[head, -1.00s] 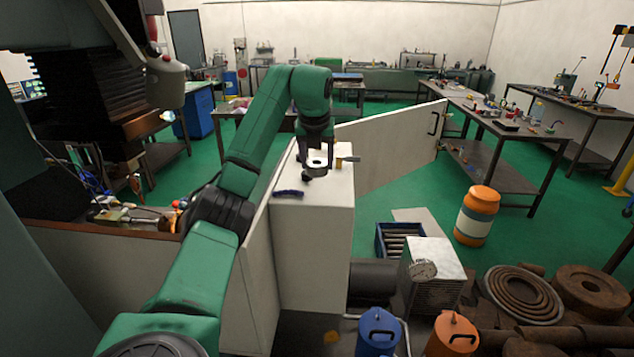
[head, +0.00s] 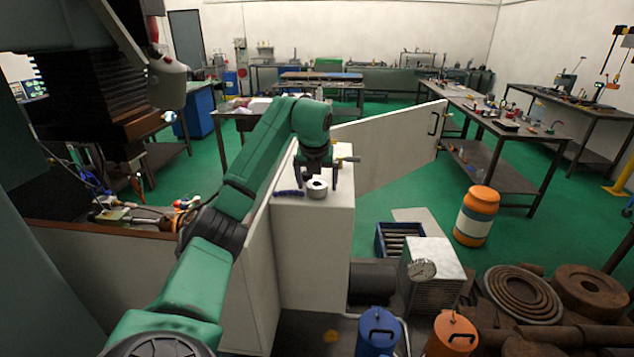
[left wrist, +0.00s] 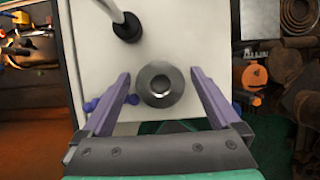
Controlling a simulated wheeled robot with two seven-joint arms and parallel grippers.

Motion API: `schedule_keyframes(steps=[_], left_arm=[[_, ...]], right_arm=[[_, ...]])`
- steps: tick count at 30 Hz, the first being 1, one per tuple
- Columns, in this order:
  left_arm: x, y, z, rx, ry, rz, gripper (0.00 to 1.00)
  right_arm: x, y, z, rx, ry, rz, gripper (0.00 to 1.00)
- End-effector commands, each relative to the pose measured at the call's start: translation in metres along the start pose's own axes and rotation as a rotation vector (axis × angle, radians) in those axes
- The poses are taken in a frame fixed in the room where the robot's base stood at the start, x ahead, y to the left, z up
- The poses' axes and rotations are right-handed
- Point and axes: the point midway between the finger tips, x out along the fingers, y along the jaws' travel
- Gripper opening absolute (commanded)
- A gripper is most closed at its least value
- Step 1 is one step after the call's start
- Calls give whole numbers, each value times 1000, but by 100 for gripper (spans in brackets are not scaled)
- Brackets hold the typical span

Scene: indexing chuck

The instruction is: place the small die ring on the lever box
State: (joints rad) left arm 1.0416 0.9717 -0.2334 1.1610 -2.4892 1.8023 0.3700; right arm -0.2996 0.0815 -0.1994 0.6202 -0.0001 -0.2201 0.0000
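The small die ring (head: 317,189) is a grey ring with a dark centre hole. It sits on the white top of the lever box (head: 315,235), near the front edge. My left gripper (head: 317,180) is above the box, its fingers spread to either side of the ring. In the left wrist view the ring (left wrist: 160,85) lies between the open purple fingers, with a visible gap on both sides. A lever with a black base (left wrist: 127,28) rises from the box top (left wrist: 185,35) beyond the ring. My right gripper is not in view.
A blue piece (head: 289,193) lies on the box top left of the ring. A white door panel (head: 390,150) stands behind the box. On the floor at right are an orange drum (head: 477,216), a gauge block (head: 435,265) and rusty rings (head: 522,293). Green floor is open behind.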

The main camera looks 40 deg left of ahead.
Motion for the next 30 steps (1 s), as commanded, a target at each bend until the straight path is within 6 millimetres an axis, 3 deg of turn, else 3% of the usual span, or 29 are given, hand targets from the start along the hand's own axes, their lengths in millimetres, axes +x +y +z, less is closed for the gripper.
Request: schedule_keyframes(steps=[8, 11, 16, 20, 30], left_arm=[[-9, 0, 1, 0, -3, -2, 97], [-26, 0, 1, -2, -5, -2, 97], [-72, 0, 1, -2, -7, -4, 97], [-107, 2, 4, -3, -5, 2, 97], [-123, 0, 1, 0, 1, 0, 97]], right_arm=[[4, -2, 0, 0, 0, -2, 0], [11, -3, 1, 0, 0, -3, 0], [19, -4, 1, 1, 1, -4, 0], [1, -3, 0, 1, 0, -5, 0], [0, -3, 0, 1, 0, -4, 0]])
